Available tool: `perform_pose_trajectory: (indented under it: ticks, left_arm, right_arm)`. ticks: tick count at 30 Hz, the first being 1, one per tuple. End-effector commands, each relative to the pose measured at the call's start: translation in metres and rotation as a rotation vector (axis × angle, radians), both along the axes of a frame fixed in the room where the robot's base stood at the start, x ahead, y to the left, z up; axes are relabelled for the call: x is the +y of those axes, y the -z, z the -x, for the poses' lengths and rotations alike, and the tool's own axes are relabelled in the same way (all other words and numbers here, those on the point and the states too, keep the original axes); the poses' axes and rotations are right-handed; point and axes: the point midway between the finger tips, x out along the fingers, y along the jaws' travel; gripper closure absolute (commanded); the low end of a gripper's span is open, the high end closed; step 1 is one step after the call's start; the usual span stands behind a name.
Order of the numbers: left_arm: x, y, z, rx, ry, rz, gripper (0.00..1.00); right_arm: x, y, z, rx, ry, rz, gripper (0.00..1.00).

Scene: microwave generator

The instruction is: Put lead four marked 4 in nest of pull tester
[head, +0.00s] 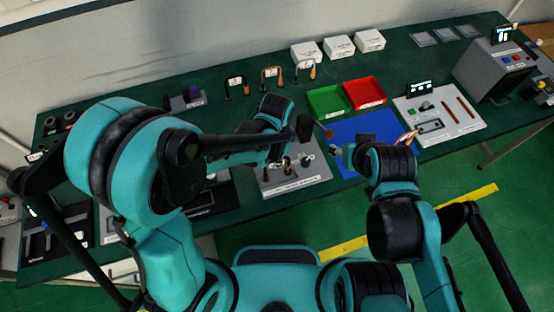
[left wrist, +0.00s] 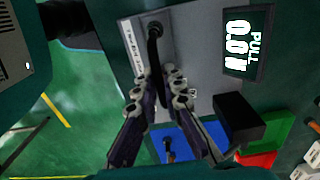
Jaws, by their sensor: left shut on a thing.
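My left gripper (head: 284,158) is low over the grey pull tester (head: 308,180). In the left wrist view its fingers (left wrist: 160,92) are closed around a dark lead (left wrist: 154,52). The lead's far end meets a dark round fitting on the tester's grey body (left wrist: 186,45); I cannot tell whether it is seated. The number on this lead is not readable. The tester's display (left wrist: 248,45) shows PULL and a reading near zero. My right gripper (head: 338,149) is over the blue mat, largely hidden by its own wrist; its opening is unclear.
Three leads, one of them here (head: 270,76), stand along the back. A green tray (head: 326,101) and a red tray (head: 364,93) sit behind the blue mat (head: 352,132). A white station (head: 455,115) and grey machine (head: 495,70) stand right. A black block (left wrist: 238,120) is near the gripper.

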Motion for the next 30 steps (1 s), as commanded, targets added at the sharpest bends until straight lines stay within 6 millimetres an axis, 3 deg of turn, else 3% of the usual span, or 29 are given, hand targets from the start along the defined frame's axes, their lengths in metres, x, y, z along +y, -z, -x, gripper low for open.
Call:
perform_pose_trajectory:
  ticks: [1,13,15,16,26,30]
  left_arm:
    - [0.001,0.010,0.001,0.000,0.001,0.000,1.00]
    - [0.001,0.013,0.001,0.000,0.002,0.000,1.00]
    - [0.001,0.011,0.001,0.000,0.002,0.000,0.73]
    - [0.001,0.011,0.001,0.000,0.002,0.000,0.71]
    - [0.001,0.008,0.001,0.000,0.002,0.000,0.71]
    - [0.001,-0.008,0.001,0.000,0.002,0.000,0.71]
  right_arm:
    - [0.000,0.008,0.000,0.000,0.000,0.000,0.51]
    - [0.000,0.010,0.000,0.000,0.000,0.000,0.51]
    - [0.000,0.009,0.000,0.000,0.000,0.000,0.51]
    - [0.000,0.009,0.000,0.000,0.000,0.000,0.51]
    - [0.000,0.006,0.000,0.000,0.000,0.000,0.51]
    - [0.000,0.000,0.000,0.000,0.000,0.000,0.51]
